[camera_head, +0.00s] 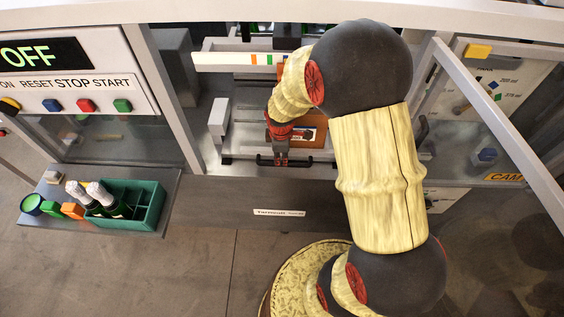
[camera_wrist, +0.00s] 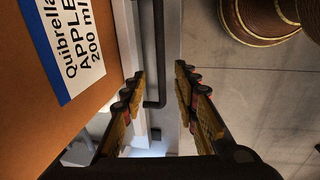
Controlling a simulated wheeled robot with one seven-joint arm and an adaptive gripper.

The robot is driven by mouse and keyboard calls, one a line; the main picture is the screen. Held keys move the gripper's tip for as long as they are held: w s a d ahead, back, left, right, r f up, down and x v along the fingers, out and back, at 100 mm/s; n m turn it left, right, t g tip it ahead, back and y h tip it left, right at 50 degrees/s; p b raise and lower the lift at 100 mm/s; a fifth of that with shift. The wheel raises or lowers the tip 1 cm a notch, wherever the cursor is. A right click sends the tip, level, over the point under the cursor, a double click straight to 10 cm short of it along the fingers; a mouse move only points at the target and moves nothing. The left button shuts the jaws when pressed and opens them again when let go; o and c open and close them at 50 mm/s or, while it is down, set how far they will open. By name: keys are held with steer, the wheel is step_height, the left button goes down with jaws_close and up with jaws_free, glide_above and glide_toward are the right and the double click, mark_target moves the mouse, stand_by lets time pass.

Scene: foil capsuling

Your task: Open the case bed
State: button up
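The case bed (camera_head: 235,148) is the pale tray in the middle of the machine, with a dark bar handle (camera_head: 300,164) along its front edge. An orange-brown case (camera_head: 322,143) with a printed label sits on it, partly hidden by my arm. My gripper (camera_head: 281,161) points down at the handle in front of the case. In the wrist view my gripper (camera_wrist: 158,92) is open, with its fingers apart. The dark handle (camera_wrist: 154,50) shows in the gap between them. I cannot tell whether a finger touches it. The case (camera_wrist: 28,115) is close by on the left.
A control panel (camera_head: 75,75) reading OFF is at the upper left. Below it a side shelf (camera_head: 95,224) holds a green crate (camera_head: 150,208), bottles and small coloured items. Frame posts flank the opening. The floor in front of the dark front panel (camera_head: 225,205) is clear beside my base.

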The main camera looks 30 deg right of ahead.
steer(key=f, duration=0.2)
steer(key=f+b, duration=0.1)
steer(key=f, duration=0.1)
steer(key=w+f, duration=0.1)
steer(key=f, duration=0.1)
steer(key=shift+d+f, duration=0.2)
steer(key=shift+d, duration=0.1)
steer(key=c, duration=0.3)
jaws_close()
stand_by(0.3)
